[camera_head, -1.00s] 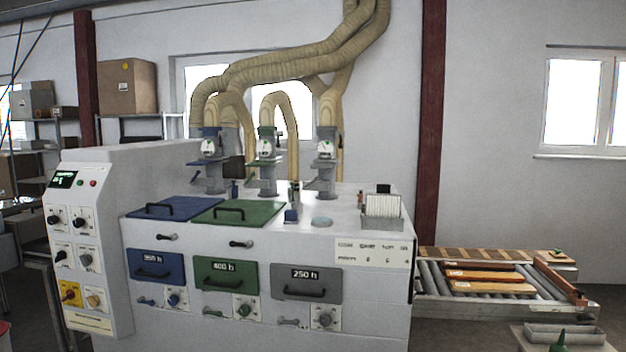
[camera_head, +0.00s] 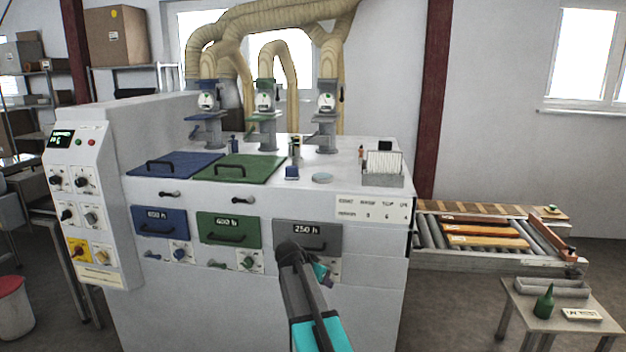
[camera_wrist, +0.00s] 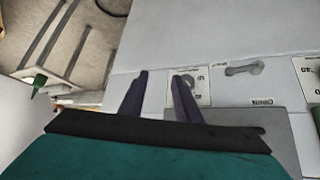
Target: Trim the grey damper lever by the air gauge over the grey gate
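The grey air unit (camera_head: 326,118) stands at the right of three on the machine top, with a round white-faced gauge (camera_head: 325,101) on it. A flat grey plate sticks out to its left, and a small dark part is at the gauge's right; I cannot tell which is the damper lever. The grey gate (camera_head: 292,233), labelled 250 h, is on the front below. My gripper (camera_wrist: 160,76) is low before the machine front, well below the gauge. Its two fingers are apart with nothing between them. In the head view my arm hides part of the gate's lower area.
Blue (camera_head: 160,221) and green (camera_head: 229,231) gates sit left of the grey one. A grey latch (camera_wrist: 244,67) shows in the wrist view. A card holder (camera_head: 383,176) stands on the machine top. A roller conveyor (camera_head: 480,236) and a small table (camera_head: 563,312) are at right.

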